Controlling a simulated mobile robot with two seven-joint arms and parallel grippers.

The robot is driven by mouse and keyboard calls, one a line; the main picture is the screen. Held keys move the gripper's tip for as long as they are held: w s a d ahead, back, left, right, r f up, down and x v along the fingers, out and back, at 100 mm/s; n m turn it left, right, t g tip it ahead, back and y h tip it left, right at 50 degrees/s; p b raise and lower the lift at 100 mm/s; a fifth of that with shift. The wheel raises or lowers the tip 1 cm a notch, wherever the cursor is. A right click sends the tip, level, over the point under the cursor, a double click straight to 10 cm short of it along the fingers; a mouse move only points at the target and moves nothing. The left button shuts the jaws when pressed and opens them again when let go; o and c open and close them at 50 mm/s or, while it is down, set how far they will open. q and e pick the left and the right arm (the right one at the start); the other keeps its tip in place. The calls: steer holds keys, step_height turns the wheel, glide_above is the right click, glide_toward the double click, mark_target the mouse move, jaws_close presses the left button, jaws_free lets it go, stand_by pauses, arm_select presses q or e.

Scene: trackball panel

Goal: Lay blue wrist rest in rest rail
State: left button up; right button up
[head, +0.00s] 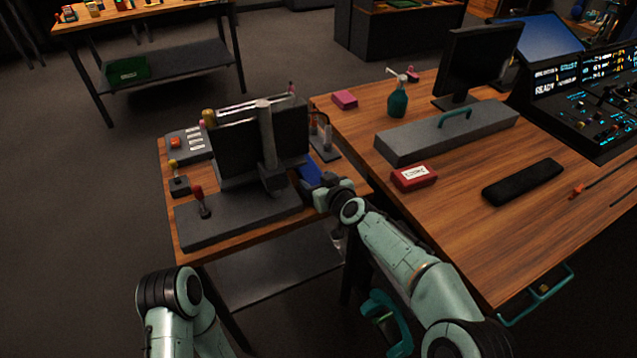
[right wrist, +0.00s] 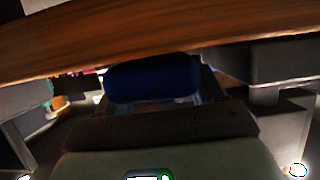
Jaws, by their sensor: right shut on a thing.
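The blue wrist rest (head: 309,173) shows in the head view as a small blue patch at the right side of the small wooden table. It also shows in the right wrist view as a dark blue rounded bar (right wrist: 152,78) lying across between the fingers. My right gripper (head: 313,184) is shut on it; the arm partly hides both. I cannot single out the rest rail with certainty; the monitor and my right arm cover part of the table. Of my left arm, only links show at the bottom left; its gripper is outside the view.
A dark monitor on a grey stand (head: 267,150) and a grey base with a red-knobbed stick (head: 201,203) crowd the small table. The wooden desk (head: 450,240) at right holds a red box (head: 414,178), a black pad (head: 522,182), a grey handled case (head: 445,133) and a spray bottle (head: 398,101).

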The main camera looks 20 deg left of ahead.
steer(key=o, duration=1.1)
steer(key=shift+o, duration=0.2)
steer(key=shift+s+d, duration=0.1)
